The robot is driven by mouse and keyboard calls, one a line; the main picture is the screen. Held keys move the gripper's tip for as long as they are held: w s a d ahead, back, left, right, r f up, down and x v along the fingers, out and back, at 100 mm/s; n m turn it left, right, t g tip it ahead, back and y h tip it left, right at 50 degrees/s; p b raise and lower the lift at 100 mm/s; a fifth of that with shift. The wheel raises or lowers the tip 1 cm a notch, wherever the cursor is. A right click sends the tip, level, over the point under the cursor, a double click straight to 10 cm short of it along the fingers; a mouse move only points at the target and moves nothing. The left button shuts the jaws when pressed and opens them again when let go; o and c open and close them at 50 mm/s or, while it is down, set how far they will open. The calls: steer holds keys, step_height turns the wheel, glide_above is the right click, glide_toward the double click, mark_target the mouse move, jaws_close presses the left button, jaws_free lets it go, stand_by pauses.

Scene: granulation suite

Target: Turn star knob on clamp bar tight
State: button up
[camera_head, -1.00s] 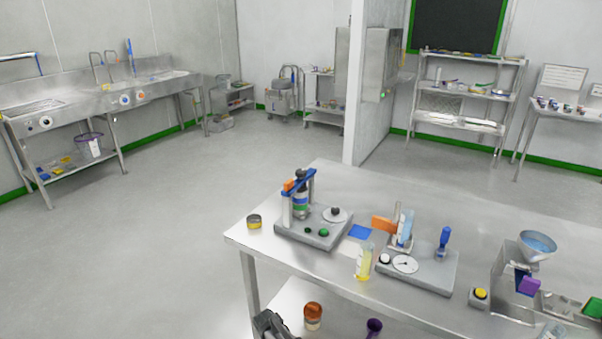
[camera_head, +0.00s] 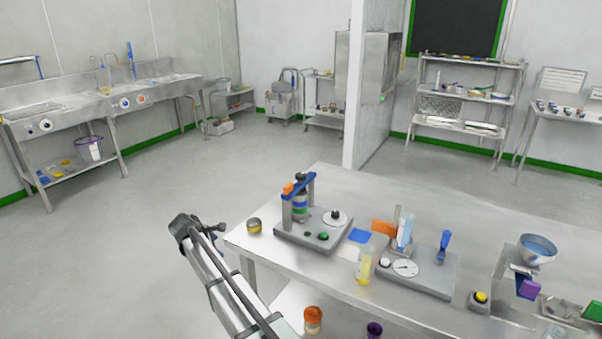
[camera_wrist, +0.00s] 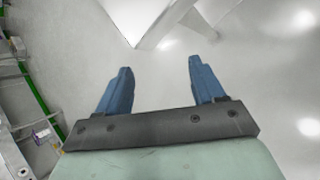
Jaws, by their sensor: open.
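The clamp device (camera_head: 312,235) stands near the left end of the steel table. In the head view my arm's end is left of the table, well apart from the clamp.
On the steel table (camera_head: 350,187) stand a yellow-capped tin (camera_head: 254,226), a yellowish bottle (camera_head: 364,264), a grey station with a dial (camera_head: 430,272), and a funnel device (camera_head: 536,250). Orange and purple containers are on the lower shelf. The floor left of the table is clear.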

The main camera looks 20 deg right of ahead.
step_height(320, 180, up, 4)
steer(key=w+d, duration=0.1)
steer(key=w, duration=0.1)
step_height(320, 180, up, 32)
steer(key=r+m+g+y, duration=0.1)
steer(key=m+g+y, duration=0.1)
steer(key=g+y, duration=0.25)
glide_above(301, 175)
steer(key=shift+g, duration=0.45)
steer(key=f, duration=1.4)
steer(key=shift+w+f, duration=0.1)
steer(key=shift+w, duration=0.1)
steer(key=c, duration=1.1)
steer(key=shift+o, duration=0.2)
